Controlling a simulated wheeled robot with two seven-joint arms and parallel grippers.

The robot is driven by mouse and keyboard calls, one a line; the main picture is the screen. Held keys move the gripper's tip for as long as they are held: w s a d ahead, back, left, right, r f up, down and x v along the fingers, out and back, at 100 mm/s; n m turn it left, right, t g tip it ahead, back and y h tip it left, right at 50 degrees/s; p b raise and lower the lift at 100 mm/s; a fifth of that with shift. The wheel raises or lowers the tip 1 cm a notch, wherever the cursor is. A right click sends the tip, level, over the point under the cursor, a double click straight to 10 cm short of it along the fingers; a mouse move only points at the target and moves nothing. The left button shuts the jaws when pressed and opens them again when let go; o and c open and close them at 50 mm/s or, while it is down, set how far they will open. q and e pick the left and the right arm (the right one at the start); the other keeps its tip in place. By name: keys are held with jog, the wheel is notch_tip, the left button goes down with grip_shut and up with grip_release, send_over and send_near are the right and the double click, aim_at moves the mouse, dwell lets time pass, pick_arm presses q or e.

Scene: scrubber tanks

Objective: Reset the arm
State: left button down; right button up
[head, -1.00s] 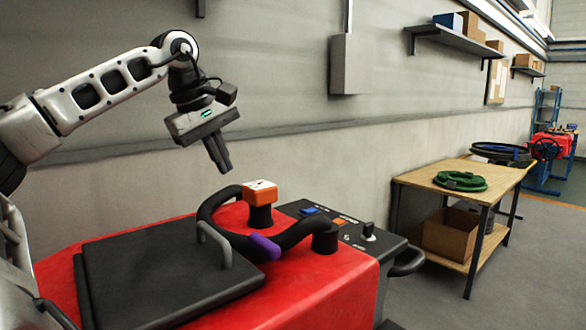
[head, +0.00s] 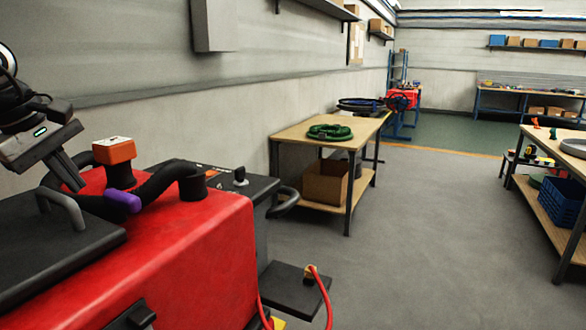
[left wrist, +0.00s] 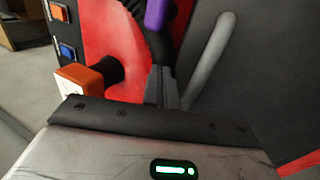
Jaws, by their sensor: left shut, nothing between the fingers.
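My left gripper (head: 67,172) is at the left edge of the head view, above the red scrubber machine (head: 205,245). Its fingers are shut and empty, pointing down near the grey handle (head: 60,205) of the black lid (head: 50,250). In the left wrist view the shut fingertips (left wrist: 163,88) show between the orange-capped post (left wrist: 88,78) and the grey handle (left wrist: 210,60). A black hose (head: 155,185) with a purple band (head: 122,201) runs close by. I cannot tell whether the fingers touch anything. My right gripper does not show.
A wooden table (head: 290,134) with a coiled green hose (head: 330,132) stands by the wall. Another table with a blue crate (head: 560,200) is at the right. A red cable (head: 322,290) rises beside the machine. The grey floor (head: 420,220) between is clear.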

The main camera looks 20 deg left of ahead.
pick_arm(q)
jog(key=shift+f+b, duration=0.7)
jog(key=shift+f, duration=0.7)
